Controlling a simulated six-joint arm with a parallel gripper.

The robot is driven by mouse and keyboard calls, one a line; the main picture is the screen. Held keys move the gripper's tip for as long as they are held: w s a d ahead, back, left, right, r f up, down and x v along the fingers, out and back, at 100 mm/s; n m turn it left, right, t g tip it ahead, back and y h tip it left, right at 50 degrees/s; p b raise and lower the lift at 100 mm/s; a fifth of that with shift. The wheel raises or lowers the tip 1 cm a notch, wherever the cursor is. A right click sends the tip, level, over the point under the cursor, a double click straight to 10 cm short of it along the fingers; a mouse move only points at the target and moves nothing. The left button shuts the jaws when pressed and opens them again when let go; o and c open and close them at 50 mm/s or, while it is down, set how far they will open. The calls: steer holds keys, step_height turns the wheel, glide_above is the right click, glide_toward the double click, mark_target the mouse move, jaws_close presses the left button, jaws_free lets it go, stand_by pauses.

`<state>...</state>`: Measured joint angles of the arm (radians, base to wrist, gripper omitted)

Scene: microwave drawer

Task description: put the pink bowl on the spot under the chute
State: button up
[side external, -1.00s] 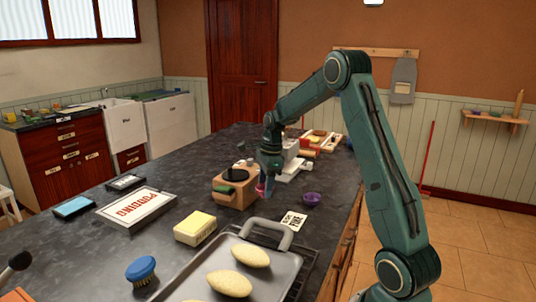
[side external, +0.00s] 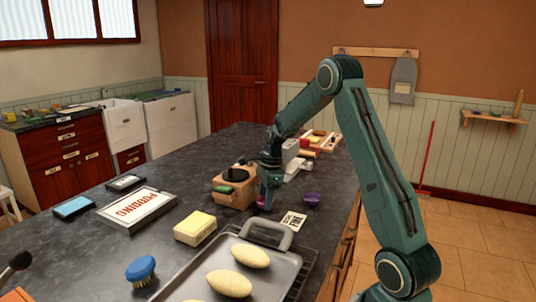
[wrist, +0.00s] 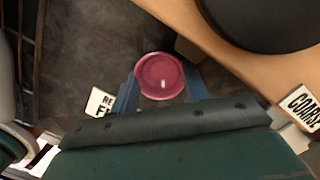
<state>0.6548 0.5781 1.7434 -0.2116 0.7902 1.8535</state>
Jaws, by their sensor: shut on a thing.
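The pink bowl (wrist: 160,76) is between the blue fingertips of my gripper (wrist: 162,90) in the wrist view, which looks down into it. In the side view my gripper (side external: 267,203) points down beside the front of a wooden box (side external: 235,194) with a dark round top. The bowl (side external: 260,202) is only a small pink patch there, partly hidden by the fingers. My gripper is shut on the bowl, low near the counter. I cannot tell whether the bowl touches the counter. The chute and the spot under it are not clearly visible.
A purple bowl (side external: 311,199) and a printed card (side external: 293,220) lie right of my gripper. A baking tray (side external: 195,285) with loaves and a yellow block (side external: 195,229) are nearer the camera. White items (side external: 293,165) stand behind.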

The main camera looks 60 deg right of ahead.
steer(key=shift+f, duration=0.15)
steer(key=o, duration=1)
step_height(320, 180, up, 12)
steer(key=s+d, duration=0.1)
steer(key=shift+s+d, duration=0.15)
stand_by(0.3)
